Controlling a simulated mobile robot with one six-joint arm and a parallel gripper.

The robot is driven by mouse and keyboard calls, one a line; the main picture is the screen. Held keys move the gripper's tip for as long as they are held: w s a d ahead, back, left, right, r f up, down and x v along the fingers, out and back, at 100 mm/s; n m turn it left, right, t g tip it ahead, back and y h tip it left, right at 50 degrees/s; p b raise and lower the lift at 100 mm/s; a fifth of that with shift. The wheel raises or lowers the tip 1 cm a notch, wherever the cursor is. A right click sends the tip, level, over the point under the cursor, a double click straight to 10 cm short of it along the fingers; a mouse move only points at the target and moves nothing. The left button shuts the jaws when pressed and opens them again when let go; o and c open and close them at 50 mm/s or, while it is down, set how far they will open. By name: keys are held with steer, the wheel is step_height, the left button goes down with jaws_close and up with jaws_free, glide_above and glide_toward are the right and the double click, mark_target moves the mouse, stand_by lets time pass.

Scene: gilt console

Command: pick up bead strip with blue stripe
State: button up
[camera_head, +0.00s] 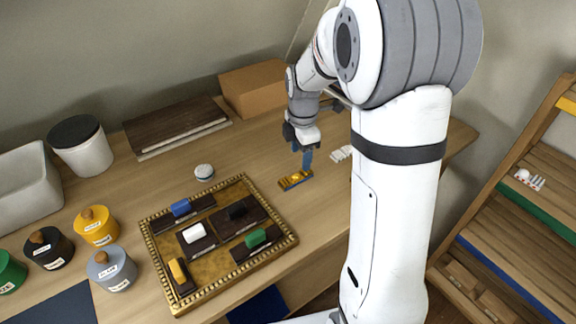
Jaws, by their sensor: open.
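A small gold strip with blue along it (295,180) lies on the wooden table just right of the gilt-edged tray; it looks like the bead strip with blue stripe, though its beads are too small to make out. My gripper (307,159) is open and points down just above and behind the strip's right end. One bluish finger shows; the other is hard to make out. I cannot tell whether the finger touches the strip. The gilt-edged tray (274,209) holds blue, black, white, green and yellow blocks on dark bases.
Small white pieces (341,154) lie right of my gripper, beside my arm. A round white-topped item (204,172) sits behind the tray. A cardboard-brown box (252,88) and dark boards (175,124) stand at the back. Lidded jars (97,226) are at left. A shelf (520,225) stands right.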

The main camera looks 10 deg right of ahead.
mark_target(296, 175)
steer(key=w+f+n, duration=0.2)
steer(key=shift+w+f+n, duration=0.1)
steer(key=shift+w+n, duration=0.05)
steer(key=shift+n, duration=0.15)
steer(key=f, duration=0.5)
steer(key=f+p, duration=0.1)
steer(key=f, duration=0.1)
steer(key=shift+a+f, duration=0.25)
steer(key=shift+f, duration=0.1)
steer(key=shift+s, duration=0.2)
steer(key=shift+c, duration=0.2)
steer(key=c, duration=1.1)
